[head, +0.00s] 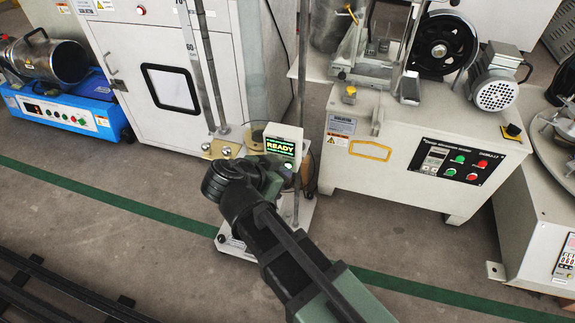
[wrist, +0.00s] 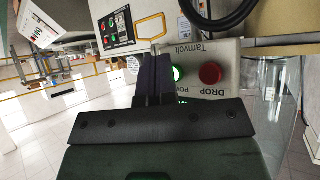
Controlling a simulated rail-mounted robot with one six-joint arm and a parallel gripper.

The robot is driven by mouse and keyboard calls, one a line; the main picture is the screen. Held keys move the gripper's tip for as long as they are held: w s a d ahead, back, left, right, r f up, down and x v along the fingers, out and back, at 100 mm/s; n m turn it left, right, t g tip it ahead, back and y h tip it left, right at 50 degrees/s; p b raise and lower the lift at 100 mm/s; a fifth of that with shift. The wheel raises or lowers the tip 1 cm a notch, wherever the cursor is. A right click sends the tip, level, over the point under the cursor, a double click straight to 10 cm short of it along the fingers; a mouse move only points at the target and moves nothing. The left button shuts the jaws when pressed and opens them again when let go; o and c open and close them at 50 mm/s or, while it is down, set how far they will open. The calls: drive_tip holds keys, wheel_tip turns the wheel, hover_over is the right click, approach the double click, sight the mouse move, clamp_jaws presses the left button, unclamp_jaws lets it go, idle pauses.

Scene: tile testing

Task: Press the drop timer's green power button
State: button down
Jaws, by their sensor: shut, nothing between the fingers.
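The drop timer (head: 284,131) is a small pale box on a stand in the middle of the head view, with a lit display reading READY. Its green power button (wrist: 177,74) is lit and shows beside my fingers in the wrist view, partly hidden by them. The red DROP button (wrist: 210,74) is to its right there, uncovered. My gripper (wrist: 155,58) is shut and empty, its fingertips in front of the timer's face just left of the green button in the wrist view. Whether they touch the panel cannot be told. In the head view my arm hides part of the timer's lower front.
A grey-white machine (head: 345,127) with a yellow handle and a black control panel stands to the right. A tall cabinet (head: 150,85) and a blue-based device (head: 65,110) stand to the left. A clear guard (wrist: 285,95) shows at right in the wrist view.

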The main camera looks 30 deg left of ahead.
idle(0.3)
drive_tip(key=shift+s+d, duration=0.15)
drive_tip(key=shift+s, duration=0.3)
drive_tip(key=s, duration=0.2)
drive_tip(key=s+d, duration=0.1)
drive_tip(key=s, duration=0.2)
drive_tip(key=shift+s+d, duration=0.25)
drive_tip(key=shift+s, duration=0.15)
